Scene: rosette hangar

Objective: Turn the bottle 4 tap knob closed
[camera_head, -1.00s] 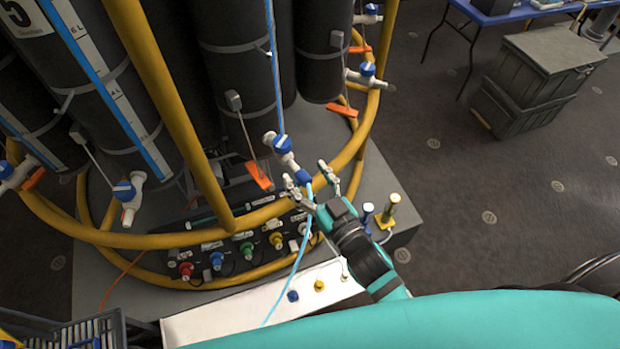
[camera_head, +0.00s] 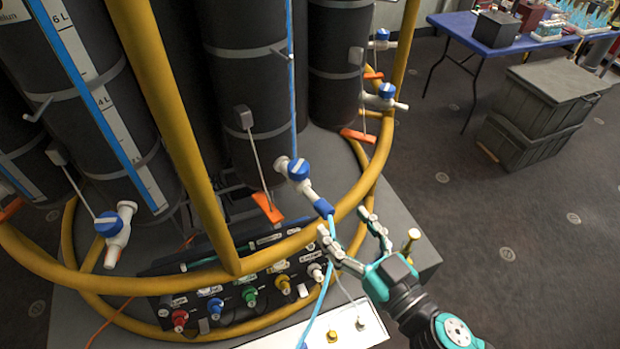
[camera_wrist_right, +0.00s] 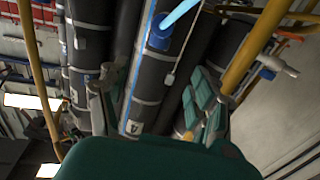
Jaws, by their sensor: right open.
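The centre dark bottle (camera_head: 240,60) carries a white tap with a blue knob (camera_head: 298,168) above the yellow ring rail. In the right wrist view a bottle with a "4" label (camera_wrist_right: 133,127) stands between my fingers. A blue fitting (camera_head: 323,208) below the tap joins a light blue hose (camera_head: 318,312); this fitting also seems to show in the wrist view (camera_wrist_right: 160,32). My right gripper (camera_head: 347,224) is open, below and right of the knob and apart from it. Its left finger is close to the hose; I cannot tell if they touch. My left gripper is out of view.
The yellow rail (camera_head: 190,281) curves in front of the bottles, with an upright post (camera_head: 165,110). A panel of coloured connectors (camera_head: 215,306) lies below it. Other taps with blue knobs are left (camera_head: 107,224) and right (camera_head: 386,91). Grey crates (camera_head: 540,100) stand on open floor.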

